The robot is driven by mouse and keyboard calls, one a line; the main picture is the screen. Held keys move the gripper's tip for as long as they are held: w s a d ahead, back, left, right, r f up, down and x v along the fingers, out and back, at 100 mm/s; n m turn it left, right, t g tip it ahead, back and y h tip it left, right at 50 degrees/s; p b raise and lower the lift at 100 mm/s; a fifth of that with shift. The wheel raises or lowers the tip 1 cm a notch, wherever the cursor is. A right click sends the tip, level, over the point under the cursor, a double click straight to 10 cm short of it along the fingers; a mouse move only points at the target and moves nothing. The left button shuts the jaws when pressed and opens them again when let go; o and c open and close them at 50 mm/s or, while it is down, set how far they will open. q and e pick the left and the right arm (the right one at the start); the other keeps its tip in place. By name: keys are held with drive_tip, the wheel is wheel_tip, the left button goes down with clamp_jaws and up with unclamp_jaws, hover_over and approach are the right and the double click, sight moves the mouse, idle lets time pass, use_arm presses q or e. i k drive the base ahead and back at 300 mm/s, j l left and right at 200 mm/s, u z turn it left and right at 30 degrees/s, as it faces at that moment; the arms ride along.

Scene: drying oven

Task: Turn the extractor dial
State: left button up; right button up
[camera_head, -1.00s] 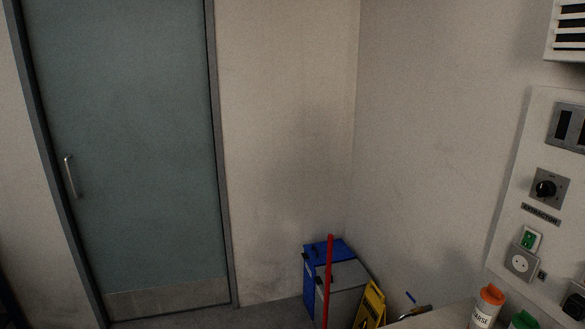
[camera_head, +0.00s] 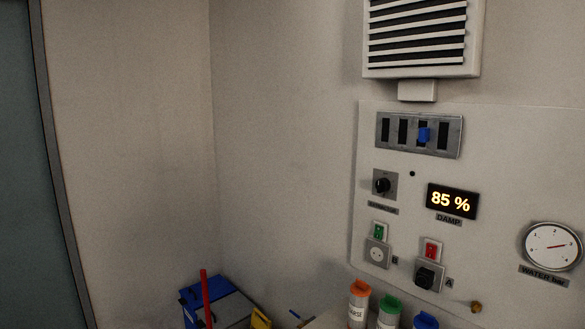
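The extractor dial (camera_head: 382,185) is a black knob on a small grey square plate, on the white wall panel (camera_head: 490,130) right of the middle. A dark label (camera_head: 382,208) sits just under it; its lettering is too small to read clearly now. A vent with slats (camera_head: 420,38) is on the wall above the panel. Neither of my grippers shows in the head view, so I cannot see where they are relative to the dial.
The panel also has a slotted plate with a blue slider (camera_head: 424,135), a lit "85 %" damp display (camera_head: 451,201), a water gauge (camera_head: 551,246), and sockets with green (camera_head: 379,231) and red (camera_head: 431,250) switches. Capped bottles (camera_head: 359,302) stand below. A blue bin (camera_head: 222,302) is in the corner.

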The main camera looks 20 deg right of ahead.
sight(383, 185)
drive_tip(key=k+z, duration=0.1)
drive_tip(key=z, duration=1.3)
